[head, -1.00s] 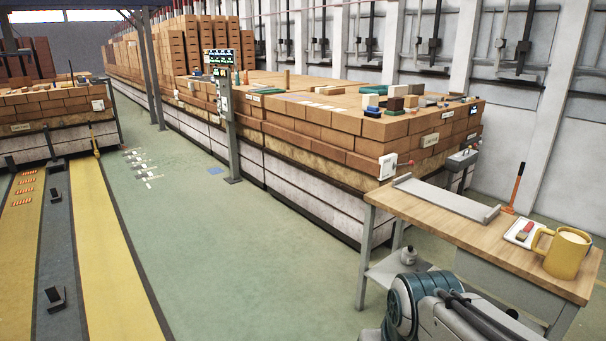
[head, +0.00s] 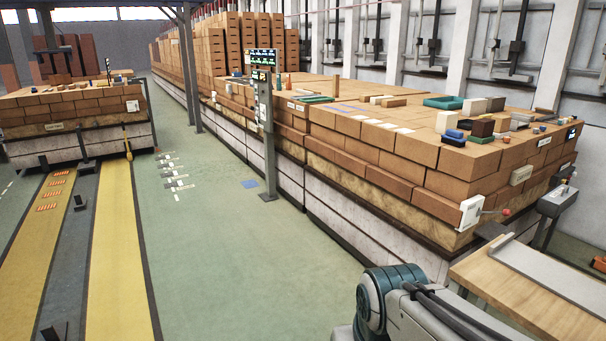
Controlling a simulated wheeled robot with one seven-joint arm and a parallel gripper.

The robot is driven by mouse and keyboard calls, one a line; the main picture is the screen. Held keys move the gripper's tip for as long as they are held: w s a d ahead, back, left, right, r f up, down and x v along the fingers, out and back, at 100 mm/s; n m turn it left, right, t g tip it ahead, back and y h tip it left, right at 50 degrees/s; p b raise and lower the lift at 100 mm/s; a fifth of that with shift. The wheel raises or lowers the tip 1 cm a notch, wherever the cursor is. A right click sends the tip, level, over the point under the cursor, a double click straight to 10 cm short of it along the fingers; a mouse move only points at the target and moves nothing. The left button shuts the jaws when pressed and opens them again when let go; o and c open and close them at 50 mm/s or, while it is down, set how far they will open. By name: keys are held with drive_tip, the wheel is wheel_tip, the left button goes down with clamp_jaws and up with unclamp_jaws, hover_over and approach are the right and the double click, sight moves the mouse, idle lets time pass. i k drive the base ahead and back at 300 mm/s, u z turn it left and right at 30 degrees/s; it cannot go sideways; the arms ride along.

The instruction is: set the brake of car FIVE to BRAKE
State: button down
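A large brick-stacked car (head: 400,176) fills the right half of the head view. At its near corner is a white box (head: 472,211) with a short lever ending in a red knob (head: 506,212), pointing to the right. The lettering on this box is too small to read. A pale plate (head: 521,174) on the car's end bears text I cannot make out. Another brick car (head: 75,110) stands at the left with its own white box (head: 132,106) and a plate (head: 54,126). I cannot tell which car is FIVE. My gripper is out of view; only part of my arm shows.
A wooden-topped bench (head: 500,290) stands close at the lower right, with a grey tray-like plate (head: 550,272) on it. A grey control box (head: 556,200) stands beside the car's end. A post with displays (head: 265,120) stands beside the car. Green floor (head: 220,270) is open ahead.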

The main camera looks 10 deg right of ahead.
sight(506, 212)
drive_tip(key=i, duration=1.7)
drive_tip(key=z, duration=0.65)
drive_tip(key=i, duration=1.35)
drive_tip(key=z, duration=1.75)
drive_tip(key=i, duration=1)
drive_tip(key=z, duration=0.6)
